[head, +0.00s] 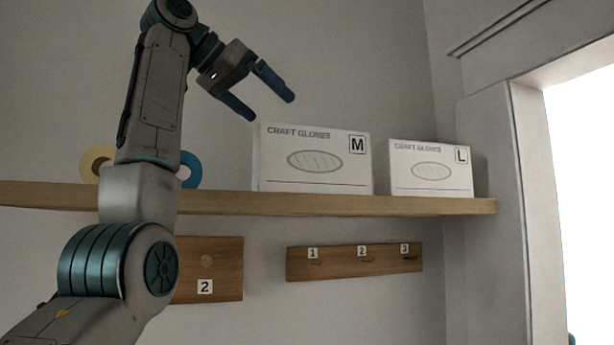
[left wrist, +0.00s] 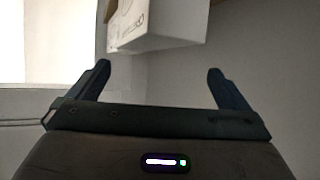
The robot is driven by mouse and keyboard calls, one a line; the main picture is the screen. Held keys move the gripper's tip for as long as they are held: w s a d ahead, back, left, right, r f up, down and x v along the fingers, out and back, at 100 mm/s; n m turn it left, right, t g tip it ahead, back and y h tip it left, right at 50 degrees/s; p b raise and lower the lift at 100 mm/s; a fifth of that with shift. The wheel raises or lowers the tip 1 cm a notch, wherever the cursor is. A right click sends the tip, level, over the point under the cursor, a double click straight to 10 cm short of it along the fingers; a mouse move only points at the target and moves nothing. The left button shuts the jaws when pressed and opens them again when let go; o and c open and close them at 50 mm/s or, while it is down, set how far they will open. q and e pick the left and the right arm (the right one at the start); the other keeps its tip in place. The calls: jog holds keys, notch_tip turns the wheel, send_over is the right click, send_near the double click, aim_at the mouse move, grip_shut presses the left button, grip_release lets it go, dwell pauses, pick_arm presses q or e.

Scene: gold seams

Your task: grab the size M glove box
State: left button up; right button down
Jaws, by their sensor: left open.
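The size M glove box (head: 318,176) is a white carton marked "CRAFT GLOVES" with an M at its upper right, standing upright on the wooden shelf (head: 400,206). My left gripper (head: 274,108) is open and empty, above and in front of the box's upper left corner in the head view. In the left wrist view my left gripper's (left wrist: 158,80) fingers are apart, and a white box (left wrist: 160,27) shows beyond them at the top; its letter cannot be read clearly. My right gripper is not in view.
The size L glove box (head: 431,170) stands right of the M box with a small gap. A yellow roll (head: 92,162) and a blue roll (head: 191,170) sit on the shelf at left, partly behind my arm. A peg board (head: 340,263) hangs below. A bright opening is at far right.

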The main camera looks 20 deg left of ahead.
aim_at(303, 127)
pick_arm(q)
jog(key=shift+w+r, duration=0.1)
jog(key=shift+w, duration=0.15)
jog(key=shift+d+p, duration=0.3)
jog(key=shift+d, duration=0.1)
jog(key=p+x, duration=0.1)
jog(key=x, duration=0.1)
jog(key=p+x, duration=0.1)
jog(key=x, duration=0.1)
jog(key=p+x, duration=0.1)
jog(key=x, duration=0.1)
jog(key=shift+s+d, duration=0.3)
jog(key=shift+d, duration=0.05)
jog(key=shift+w+d+f+p, duration=0.3)
jog(key=shift+d+f+p, duration=0.1)
jog(key=shift+d+p, duration=0.3)
jog(key=shift+w+d+f, duration=0.2)
jog(key=shift+d+f, duration=0.05)
jog(key=shift+d, duration=0.2)
jog(key=shift+w+a+f, duration=0.1)
jog(key=shift+w, duration=0.1)
jog(key=shift+a, duration=0.2)
jog(key=c, duration=0.6)
jog(key=shift+s+d, duration=0.15)
jog(key=c, duration=1.4)
